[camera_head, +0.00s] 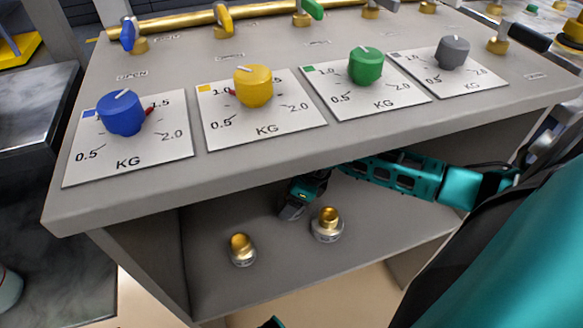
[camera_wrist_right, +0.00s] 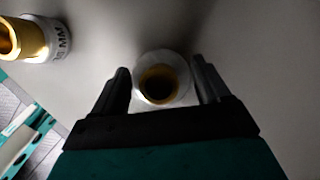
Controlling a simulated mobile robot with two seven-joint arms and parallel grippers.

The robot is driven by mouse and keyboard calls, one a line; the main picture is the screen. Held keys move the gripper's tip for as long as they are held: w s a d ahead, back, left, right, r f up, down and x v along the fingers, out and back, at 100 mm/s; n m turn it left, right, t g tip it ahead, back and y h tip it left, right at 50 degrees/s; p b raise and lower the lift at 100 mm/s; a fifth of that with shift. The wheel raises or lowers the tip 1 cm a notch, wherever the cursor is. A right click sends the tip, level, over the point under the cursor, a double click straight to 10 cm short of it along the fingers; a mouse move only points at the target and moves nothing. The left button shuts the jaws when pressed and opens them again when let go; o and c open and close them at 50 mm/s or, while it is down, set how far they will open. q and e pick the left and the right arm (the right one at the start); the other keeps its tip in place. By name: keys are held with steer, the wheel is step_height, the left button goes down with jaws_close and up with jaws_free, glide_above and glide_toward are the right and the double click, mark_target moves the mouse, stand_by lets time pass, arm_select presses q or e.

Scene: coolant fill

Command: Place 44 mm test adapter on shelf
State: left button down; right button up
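Two brass-and-pale adapters stand upright on the shelf (camera_head: 215,292) under the console. One is at the left (camera_head: 241,250); the other, at the right (camera_head: 327,223), has the wider base. My right gripper (camera_head: 290,211) reaches in from the right, low over the shelf and just behind and left of the right adapter.
The console (camera_head: 280,157) overhangs the shelf closely above my right arm. It carries blue, yellow, green and grey knobs, with valves behind. The shelf's front edge drops to the floor. Bare shelf shows left of the adapters and to the right.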

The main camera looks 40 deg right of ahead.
steer(key=o, duration=0.3)
steer(key=shift+r, duration=0.1)
